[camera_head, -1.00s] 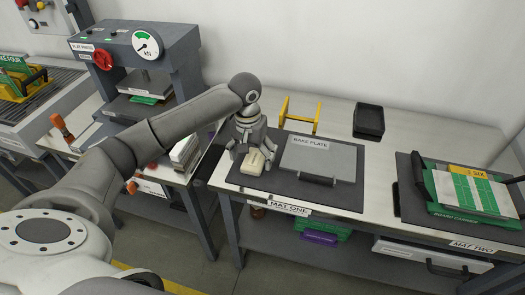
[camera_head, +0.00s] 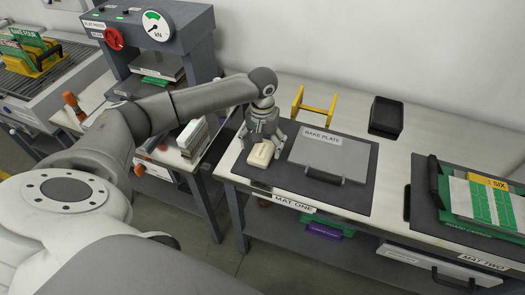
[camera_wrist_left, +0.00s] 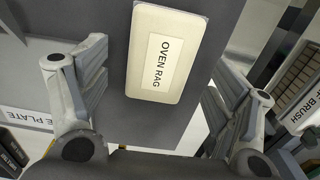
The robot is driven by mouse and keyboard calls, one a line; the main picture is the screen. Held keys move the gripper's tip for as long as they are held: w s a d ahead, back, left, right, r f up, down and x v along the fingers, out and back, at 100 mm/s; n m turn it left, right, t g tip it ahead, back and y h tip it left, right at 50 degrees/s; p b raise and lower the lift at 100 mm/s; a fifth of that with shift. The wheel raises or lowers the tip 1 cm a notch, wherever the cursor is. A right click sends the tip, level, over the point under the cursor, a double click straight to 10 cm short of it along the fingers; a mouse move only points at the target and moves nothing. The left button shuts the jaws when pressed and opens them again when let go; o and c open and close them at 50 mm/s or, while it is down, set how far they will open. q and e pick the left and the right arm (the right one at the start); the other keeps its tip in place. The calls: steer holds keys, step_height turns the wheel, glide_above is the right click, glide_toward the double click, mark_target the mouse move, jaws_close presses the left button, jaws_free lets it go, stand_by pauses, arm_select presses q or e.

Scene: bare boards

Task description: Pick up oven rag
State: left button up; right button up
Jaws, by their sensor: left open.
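The oven rag (camera_head: 261,153) is a cream, rounded block on the dark mat (camera_head: 353,197) at the left part of the bench. In the left wrist view the rag (camera_wrist_left: 158,75) shows its label, "OVEN RAG". My left gripper (camera_head: 260,143) is just above and behind the rag, pointing down. In the left wrist view its two fingers (camera_wrist_left: 160,95) stand wide apart, one on each side of the rag, with gaps between them and it. The gripper is open and holds nothing. My right gripper is not in view.
A grey bake plate (camera_head: 329,154) lies right of the rag on the same mat. A yellow stand (camera_head: 313,108) and a black tray (camera_head: 386,117) are behind. A flat press (camera_head: 155,45) stands on the left bench. A green and white board (camera_head: 482,202) lies at right.

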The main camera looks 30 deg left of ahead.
arm_select(q)
steer(key=shift+f, duration=0.85)
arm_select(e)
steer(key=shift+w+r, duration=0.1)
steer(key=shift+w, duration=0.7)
arm_select(q)
steer(key=shift+c, duration=0.3)
steer(key=c, duration=0.7)
steer(key=shift+c, duration=1.4)
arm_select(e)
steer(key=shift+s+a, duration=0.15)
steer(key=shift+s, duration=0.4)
arm_select(q)
steer(key=shift+r, duration=0.15)
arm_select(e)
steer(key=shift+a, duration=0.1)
